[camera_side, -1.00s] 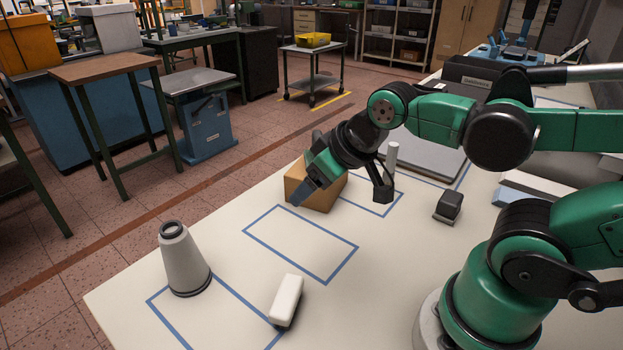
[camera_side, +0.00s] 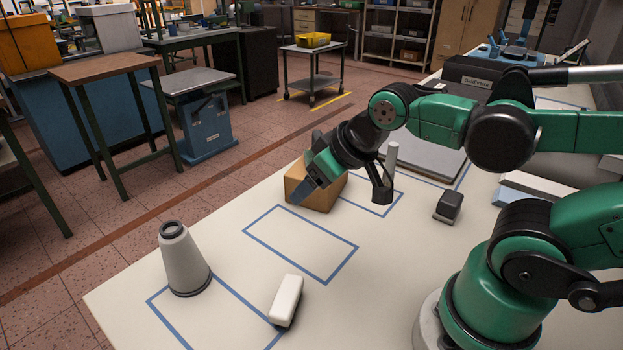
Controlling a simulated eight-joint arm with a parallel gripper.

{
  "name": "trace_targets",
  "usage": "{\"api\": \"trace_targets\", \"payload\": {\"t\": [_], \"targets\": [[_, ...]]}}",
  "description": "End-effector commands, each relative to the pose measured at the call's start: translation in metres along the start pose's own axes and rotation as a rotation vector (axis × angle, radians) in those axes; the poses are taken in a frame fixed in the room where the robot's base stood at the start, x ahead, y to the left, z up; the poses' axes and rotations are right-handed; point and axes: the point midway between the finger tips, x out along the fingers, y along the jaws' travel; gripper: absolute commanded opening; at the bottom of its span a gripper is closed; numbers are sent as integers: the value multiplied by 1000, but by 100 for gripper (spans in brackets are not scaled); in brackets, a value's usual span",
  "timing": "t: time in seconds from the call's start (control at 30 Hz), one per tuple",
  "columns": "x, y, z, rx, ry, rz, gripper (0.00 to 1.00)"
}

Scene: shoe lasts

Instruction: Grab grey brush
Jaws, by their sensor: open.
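A small dark grey block on a lighter base (camera_side: 449,206), which looks like the grey brush, sits on the white table right of centre. A white block with a dark underside (camera_side: 286,299) lies near the table's front. My gripper (camera_side: 306,188) hangs over the far part of the table, left of the grey block and well apart from it. Its blue fingertip shows against a cardboard box (camera_side: 325,192); I cannot tell whether they touch. The gap between the jaws is hard to see from this side. Nothing visible is held.
A grey cone (camera_side: 182,262) stands at the left on a blue taped outline. A pale cylinder (camera_side: 391,157) stands behind my gripper, near a flat grey panel (camera_side: 428,155). The middle taped rectangle (camera_side: 300,244) is empty.

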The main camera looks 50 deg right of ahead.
Motion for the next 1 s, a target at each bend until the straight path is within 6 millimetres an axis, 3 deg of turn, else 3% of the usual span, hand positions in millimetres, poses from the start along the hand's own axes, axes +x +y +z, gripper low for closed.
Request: {"api": "trace_targets", "payload": {"t": [0.17, 0.27, 0.5, 0.7, 0.83, 1.0], "targets": [[2, 14, -3, -97, -42, 60, 66], [5, 42, -9, -285, -142, 172, 66], [4, 147, -20, -849, -668, 437, 66], [-7, 218, -17, -1124, -1208, 451, 66], [-14, 241, -13, -1186, -1453, 395, 66], [-14, 251, -7, -1207, -1587, 347, 66]]}}
